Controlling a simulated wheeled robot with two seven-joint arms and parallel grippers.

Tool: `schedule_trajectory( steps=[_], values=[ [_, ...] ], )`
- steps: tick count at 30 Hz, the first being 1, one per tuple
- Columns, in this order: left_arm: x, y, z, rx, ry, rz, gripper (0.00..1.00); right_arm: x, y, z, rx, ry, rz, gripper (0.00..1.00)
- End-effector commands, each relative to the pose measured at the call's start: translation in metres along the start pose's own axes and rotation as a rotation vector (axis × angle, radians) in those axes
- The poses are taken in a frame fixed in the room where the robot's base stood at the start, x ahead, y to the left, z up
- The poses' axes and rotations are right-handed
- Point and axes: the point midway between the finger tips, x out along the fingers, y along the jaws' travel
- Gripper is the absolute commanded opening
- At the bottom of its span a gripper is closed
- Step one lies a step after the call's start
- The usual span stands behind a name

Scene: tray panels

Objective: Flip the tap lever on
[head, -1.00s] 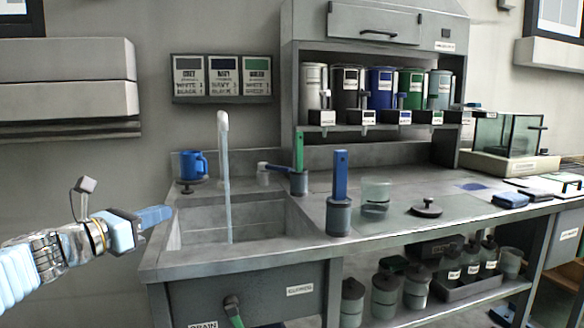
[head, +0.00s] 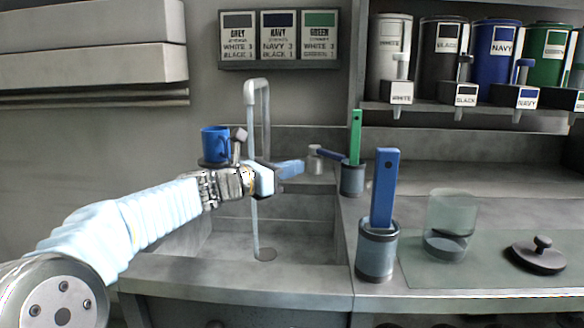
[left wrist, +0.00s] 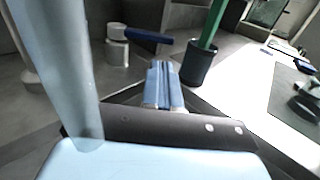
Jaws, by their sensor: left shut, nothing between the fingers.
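The tap's grey spout (head: 262,88) arches over the sink (head: 290,215). A pale column like a water stream (head: 256,225) runs from it to the drain. The dark blue tap lever (head: 332,154) points right from a pale round base (head: 315,160) behind the sink; lever (left wrist: 150,36) and base (left wrist: 117,50) also show in the left wrist view. My left gripper (head: 302,168) is shut and empty over the sink, pointing right, with the lever beyond its tips. In the left wrist view its closed fingers (left wrist: 164,66) appear apart from the lever. My right gripper is not in view.
A green-handled brush in a holder (head: 352,178) stands right of the lever, and a blue-handled one (head: 377,248) nearer. A blue mug (head: 215,143) sits behind the sink. A glass beaker (head: 448,240) and a dark lid (head: 540,255) are on the right counter.

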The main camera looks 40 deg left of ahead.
Motion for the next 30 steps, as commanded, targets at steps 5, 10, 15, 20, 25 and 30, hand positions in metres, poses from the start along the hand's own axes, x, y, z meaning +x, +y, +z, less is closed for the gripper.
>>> schedule_trajectory(
  steps=[5, 10, 15, 20, 25, 30],
  values=[
    [0.041, -0.001, 0.000, -0.002, 0.001, -0.004, 0.00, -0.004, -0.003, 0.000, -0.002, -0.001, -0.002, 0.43],
    [0.073, -0.001, 0.001, -0.001, 0.000, -0.002, 0.00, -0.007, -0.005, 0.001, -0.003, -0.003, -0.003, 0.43],
    [0.093, 0.000, 0.001, -0.001, 0.000, -0.001, 0.00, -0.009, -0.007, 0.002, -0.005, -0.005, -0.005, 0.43],
    [0.101, -0.001, 0.000, 0.000, -0.001, -0.002, 0.00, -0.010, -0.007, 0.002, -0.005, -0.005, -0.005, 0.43],
    [0.101, -0.001, 0.000, 0.000, -0.001, -0.001, 0.00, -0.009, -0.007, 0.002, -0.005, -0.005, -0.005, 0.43],
    [0.101, -0.001, 0.000, 0.000, -0.001, -0.001, 0.00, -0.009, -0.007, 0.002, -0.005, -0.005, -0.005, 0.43]
  ],
)
